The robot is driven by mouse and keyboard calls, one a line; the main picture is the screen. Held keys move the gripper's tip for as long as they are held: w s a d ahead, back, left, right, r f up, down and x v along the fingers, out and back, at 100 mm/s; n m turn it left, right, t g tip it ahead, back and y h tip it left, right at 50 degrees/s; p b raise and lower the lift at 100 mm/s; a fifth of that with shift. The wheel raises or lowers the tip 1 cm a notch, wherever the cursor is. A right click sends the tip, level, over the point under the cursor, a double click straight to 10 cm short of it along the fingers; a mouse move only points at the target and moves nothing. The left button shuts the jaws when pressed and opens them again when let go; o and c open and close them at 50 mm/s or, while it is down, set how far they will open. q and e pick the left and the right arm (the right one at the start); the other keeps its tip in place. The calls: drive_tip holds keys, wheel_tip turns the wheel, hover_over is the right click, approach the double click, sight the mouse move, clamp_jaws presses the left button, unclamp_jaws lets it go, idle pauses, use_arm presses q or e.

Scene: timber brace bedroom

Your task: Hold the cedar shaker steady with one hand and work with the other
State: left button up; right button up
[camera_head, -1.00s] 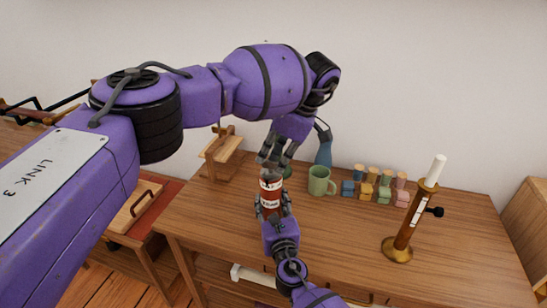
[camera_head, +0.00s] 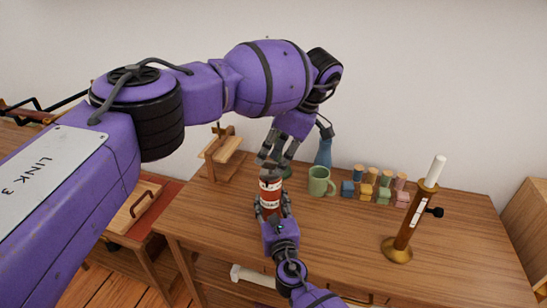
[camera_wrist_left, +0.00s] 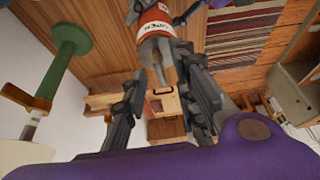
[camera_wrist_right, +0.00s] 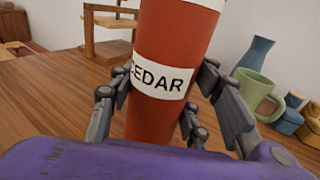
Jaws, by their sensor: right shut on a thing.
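The cedar shaker (camera_head: 270,190) is a red cylinder with a white label. It stands upright near the left part of the wooden table (camera_head: 330,235). "CEDAR" is partly readable on it in the right wrist view (camera_wrist_right: 162,78). My right gripper (camera_head: 271,208) is shut around its lower body, with fingers on both sides. My left gripper (camera_head: 274,160) is just above the shaker's top, pointing down, fingers apart. In the left wrist view the shaker's top end (camera_wrist_left: 156,35) lies beyond and between the spread fingers. Whether they touch it, I cannot tell.
A green mug (camera_head: 320,181) and a blue vase (camera_head: 323,152) stand right of the shaker. A tall brass-based stand with a white candle (camera_head: 402,235) is at the right. A small wooden stand (camera_head: 222,152) is behind left.

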use_arm(q)
drive_tip(key=v, duration=1.1)
drive_tip(key=shift+d, duration=0.1)
use_arm(e)
drive_tip(key=o, duration=1.4)
drive_tip(key=shift+c, duration=0.2)
drive_tip(key=shift+s, duration=0.1)
